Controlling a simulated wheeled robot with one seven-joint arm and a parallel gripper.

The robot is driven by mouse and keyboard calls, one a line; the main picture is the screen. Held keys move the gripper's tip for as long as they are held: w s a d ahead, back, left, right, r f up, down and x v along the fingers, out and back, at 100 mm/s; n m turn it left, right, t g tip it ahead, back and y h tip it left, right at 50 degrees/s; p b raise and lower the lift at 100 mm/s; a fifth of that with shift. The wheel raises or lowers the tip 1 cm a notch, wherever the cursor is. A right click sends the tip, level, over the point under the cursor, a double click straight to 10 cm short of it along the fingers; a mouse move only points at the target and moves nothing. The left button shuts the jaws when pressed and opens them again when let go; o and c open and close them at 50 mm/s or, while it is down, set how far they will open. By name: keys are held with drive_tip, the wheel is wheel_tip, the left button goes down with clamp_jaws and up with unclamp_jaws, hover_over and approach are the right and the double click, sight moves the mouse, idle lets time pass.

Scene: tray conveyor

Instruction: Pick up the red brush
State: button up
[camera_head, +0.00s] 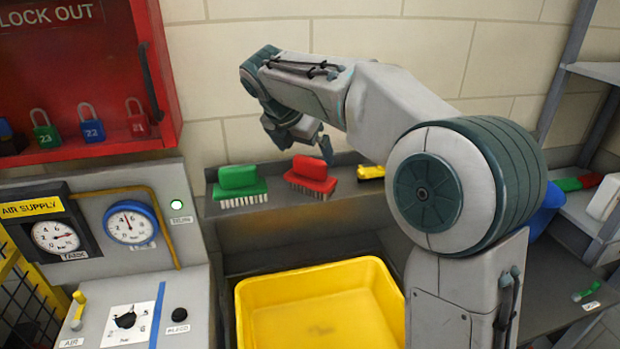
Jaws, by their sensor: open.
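The red brush (310,177) stands bristles down on the grey shelf (285,213) against the wall. A green brush (239,187) stands to its left, and a yellow thing (371,172), partly hidden by my arm, lies to its right. My gripper (320,150) is above and close to the red brush, pointing down. It is open with nothing seen between its fingers. One finger shows near the brush's right upper side; I cannot tell whether it touches.
An empty yellow tray (375,290) sits below the shelf. A red lockout cabinet (150,75) with padlocks and a gauge panel (190,285) stand at left. My arm hides part of the right side, where another shelf (577,207) holds items.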

sight(309, 159)
drive_tip(key=p+x, duration=0.1)
drive_tip(key=x, duration=0.4)
drive_tip(key=shift+s+d+f, duration=0.1)
drive_tip(key=shift+d+f, duration=0.05)
drive_tip(key=shift+f, duration=0.05)
drive_tip(key=c, duration=1.1)
drive_tip(key=shift+c, duration=0.2)
drive_tip(key=shift+r, duration=0.15)
wheel_tip(309, 159, up, 10)
drive_tip(key=shift+f, duration=0.1)
drive_tip(key=o, duration=0.5)
drive_tip(key=shift+c, duration=1.3)
